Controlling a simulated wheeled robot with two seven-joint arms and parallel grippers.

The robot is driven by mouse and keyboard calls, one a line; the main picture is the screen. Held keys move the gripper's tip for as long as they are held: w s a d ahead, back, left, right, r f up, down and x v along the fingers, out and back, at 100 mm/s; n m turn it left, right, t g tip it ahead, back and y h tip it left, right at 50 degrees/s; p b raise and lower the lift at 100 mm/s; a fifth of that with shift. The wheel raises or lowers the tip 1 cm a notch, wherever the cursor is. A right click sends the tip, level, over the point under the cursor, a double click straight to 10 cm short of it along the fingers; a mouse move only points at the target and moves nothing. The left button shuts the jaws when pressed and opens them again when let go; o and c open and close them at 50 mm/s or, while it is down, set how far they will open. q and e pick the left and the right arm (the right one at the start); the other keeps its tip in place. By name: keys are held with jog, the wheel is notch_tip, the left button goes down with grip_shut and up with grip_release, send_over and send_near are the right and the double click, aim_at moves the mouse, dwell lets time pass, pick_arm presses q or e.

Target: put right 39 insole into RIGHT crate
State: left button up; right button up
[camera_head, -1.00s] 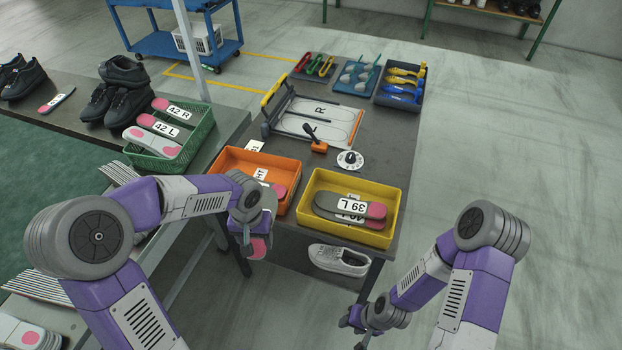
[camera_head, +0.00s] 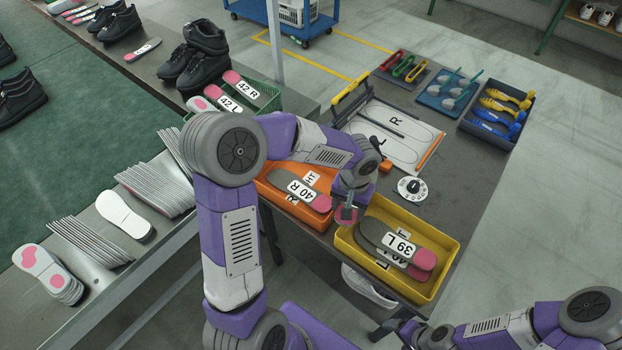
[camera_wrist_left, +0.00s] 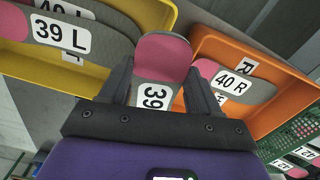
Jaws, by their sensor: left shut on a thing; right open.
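My left gripper (camera_head: 350,195) is shut on an insole with a pink end (camera_head: 346,214). In the left wrist view this insole (camera_wrist_left: 160,60) reads "39"; its letter is hidden. It hangs over the gap between the two crates. The orange crate (camera_head: 327,216) bears a partly covered label ending in "HT" and holds an insole marked 40 R (camera_head: 308,191). The yellow crate (camera_head: 392,285) holds insoles, the top one marked 39 L (camera_head: 400,246). My right gripper (camera_head: 408,330) is open and low in front of the table, apart from the crates.
Behind the crates stand a white dial (camera_head: 411,187), an outline board marked R (camera_head: 400,143) and tool trays (camera_head: 497,115). A green crate (camera_head: 262,95) with 42 insoles is at the left back. A white shoe (camera_head: 368,285) lies below the table.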

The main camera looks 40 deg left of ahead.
pick_arm(q)
jog(key=w+a+r+n+b, duration=0.35)
jog(key=w+a+n, duration=0.55)
jog(key=n, duration=0.5)
pick_arm(e)
jog(key=shift+o, duration=0.4)
jog(key=f, duration=0.3)
jog(key=shift+s+p, duration=0.2)
jog(key=shift+p, duration=0.2)
pick_arm(q)
jog(key=n+b, duration=0.2)
jog(key=b, duration=0.2)
send_over(327, 191)
notch_tip(327, 191, down, 10)
jog(key=shift+w+r, duration=0.1)
jog(key=shift+r, duration=0.2)
pick_arm(e)
notch_tip(327, 191, down, 3)
jog(key=shift+f, duration=0.2)
pick_arm(q)
jog(key=shift+f, duration=0.6)
pick_arm(e)
jog(key=shift+f, duration=0.45)
pick_arm(q)
jog(key=o, duration=0.8)
jog(key=shift+c, duration=0.2)
